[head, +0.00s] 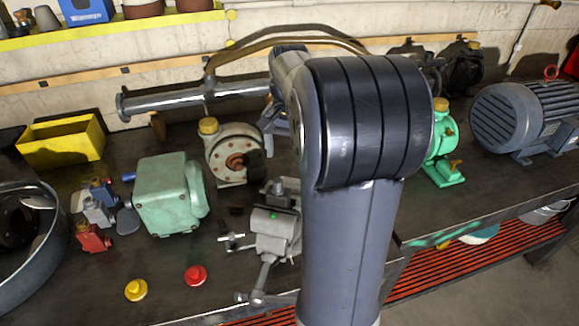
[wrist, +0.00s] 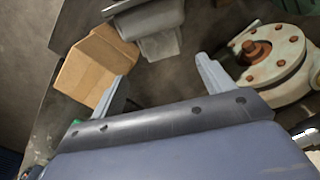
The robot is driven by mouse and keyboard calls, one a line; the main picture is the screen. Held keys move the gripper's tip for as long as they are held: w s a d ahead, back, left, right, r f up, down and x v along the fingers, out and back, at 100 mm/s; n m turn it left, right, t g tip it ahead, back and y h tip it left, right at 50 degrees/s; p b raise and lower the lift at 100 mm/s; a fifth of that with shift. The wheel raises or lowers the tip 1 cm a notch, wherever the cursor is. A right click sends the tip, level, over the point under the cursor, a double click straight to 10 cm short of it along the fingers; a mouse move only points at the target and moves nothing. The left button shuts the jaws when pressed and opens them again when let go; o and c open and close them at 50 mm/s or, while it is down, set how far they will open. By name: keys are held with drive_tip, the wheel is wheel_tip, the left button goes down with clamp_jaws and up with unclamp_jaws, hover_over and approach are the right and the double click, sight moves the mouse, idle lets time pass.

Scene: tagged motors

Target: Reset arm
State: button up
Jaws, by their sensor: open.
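My gripper (wrist: 163,69) shows in the wrist view with its two grey fingers wide apart and nothing between them. A cardboard box (wrist: 92,62) lies beyond the left finger, and a cream pump with a rusty hub (wrist: 276,58) lies beyond the right finger. A grey metal thing (wrist: 150,22) stands ahead of the gap, partly cut off by the picture's top edge. In the head view my arm rises through the middle and hides part of the bench; my gripper cannot be made out there. The cream pump (head: 232,150) stands left of my arm.
On the dark bench (head: 160,285) are a green motor housing (head: 165,195), a grey vise (head: 272,232), red (head: 195,275) and yellow (head: 136,290) buttons, and a yellow bin (head: 60,143). A green pump (head: 441,150) and blue-grey motor (head: 520,115) stand right. A pipe (head: 195,98) lies behind.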

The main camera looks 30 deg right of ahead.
sight(289, 178)
drive_tip(key=shift+r, duration=0.85)
drive_tip(key=shift+f, duration=0.15)
wheel_tip(289, 178, down, 11)
drive_tip(key=shift+r+p, duration=0.2)
drive_tip(key=shift+p, duration=0.3)
drive_tip(key=shift+a, duration=0.1)
drive_tip(key=shift+r, duration=0.15)
